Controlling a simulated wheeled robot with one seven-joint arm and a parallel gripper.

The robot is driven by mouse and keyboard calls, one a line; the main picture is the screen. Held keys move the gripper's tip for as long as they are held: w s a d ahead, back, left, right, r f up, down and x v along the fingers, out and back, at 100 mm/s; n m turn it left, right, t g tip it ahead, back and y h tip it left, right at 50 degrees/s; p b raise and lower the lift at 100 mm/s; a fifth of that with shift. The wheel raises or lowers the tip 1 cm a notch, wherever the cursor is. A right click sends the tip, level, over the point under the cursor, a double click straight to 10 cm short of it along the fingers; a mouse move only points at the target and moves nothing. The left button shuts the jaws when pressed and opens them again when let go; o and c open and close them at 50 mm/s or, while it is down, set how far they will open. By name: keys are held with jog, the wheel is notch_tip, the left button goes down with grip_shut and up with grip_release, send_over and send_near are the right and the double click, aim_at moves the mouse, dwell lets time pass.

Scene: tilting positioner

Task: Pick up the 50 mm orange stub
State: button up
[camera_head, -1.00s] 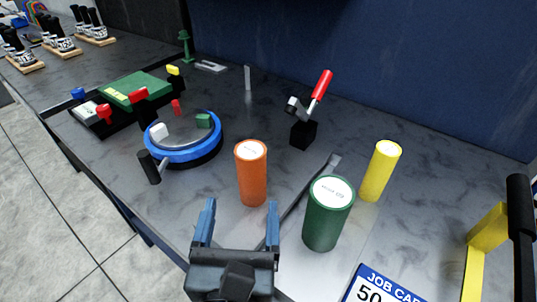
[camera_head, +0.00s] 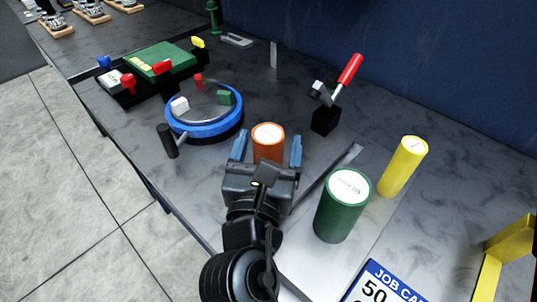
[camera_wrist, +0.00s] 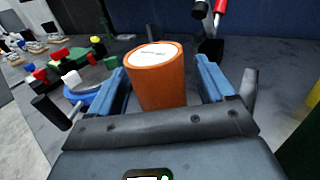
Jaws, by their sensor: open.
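The orange stub (camera_head: 267,141) stands upright on the dark marbled bench, with a white label on its top. In the wrist view the orange stub (camera_wrist: 157,78) is between the two blue fingers, with a visible gap on its right side and a narrower one on its left. My gripper (camera_head: 267,150) is open around the stub, one finger on each side; the wrist view also shows my gripper (camera_wrist: 164,85) open. The stub's lower part is hidden by my gripper in the head view. I cannot tell whether a finger touches it.
A green cylinder (camera_head: 342,207) stands close on the right, and a yellow cylinder (camera_head: 403,167) beyond it. A blue-rimmed round fixture (camera_head: 204,122) with a black handle is at the left. A red-handled clamp (camera_head: 327,113) stands behind. A job card (camera_head: 385,285) lies at the front right.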

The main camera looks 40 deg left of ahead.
jog(key=shift+r, duration=0.1)
grip_shut()
dwell(0.7)
